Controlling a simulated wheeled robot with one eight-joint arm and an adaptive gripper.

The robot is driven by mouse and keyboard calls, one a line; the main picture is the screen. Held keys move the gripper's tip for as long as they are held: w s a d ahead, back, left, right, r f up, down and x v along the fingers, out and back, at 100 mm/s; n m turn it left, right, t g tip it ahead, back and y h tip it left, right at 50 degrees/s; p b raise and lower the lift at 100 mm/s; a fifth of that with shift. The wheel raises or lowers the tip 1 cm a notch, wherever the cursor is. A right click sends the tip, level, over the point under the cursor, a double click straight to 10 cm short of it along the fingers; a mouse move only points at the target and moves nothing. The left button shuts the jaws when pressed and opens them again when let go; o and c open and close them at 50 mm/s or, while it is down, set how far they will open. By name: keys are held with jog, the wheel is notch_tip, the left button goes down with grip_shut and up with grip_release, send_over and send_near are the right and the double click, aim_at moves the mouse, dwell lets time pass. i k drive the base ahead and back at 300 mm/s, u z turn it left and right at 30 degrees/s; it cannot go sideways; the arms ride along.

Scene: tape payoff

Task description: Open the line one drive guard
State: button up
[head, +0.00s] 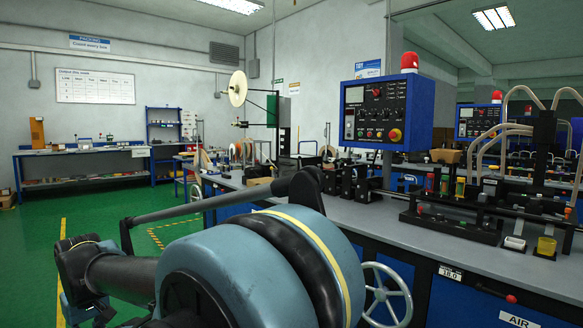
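A long machine bench (455,255) with a grey top and dark blue front runs along the right side. A blue control box (376,110) with a red beacon (409,62) stands above it. No part is readably marked as the line one drive guard, and I cannot tell which panel it is or whether it is open. A white spoked handwheel (387,296) sits on the bench front, partly hidden by my arm. My arm's large blue joint fills the lower middle. My gripper cannot be made out in this view.
A red-knobbed lever (510,298) sticks out of the bench front near an AIR label (518,321). Hoses and small fixtures stand on the bench top. A packing table (85,165) is at the back left. Green floor (30,245) is clear at left.

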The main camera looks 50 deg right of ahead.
aim_at(296, 168)
jog(key=z, duration=0.45)
jog(key=i, duration=0.95)
jog(key=z, duration=1.2)
jog(key=i, duration=0.7)
jog(key=z, duration=0.5)
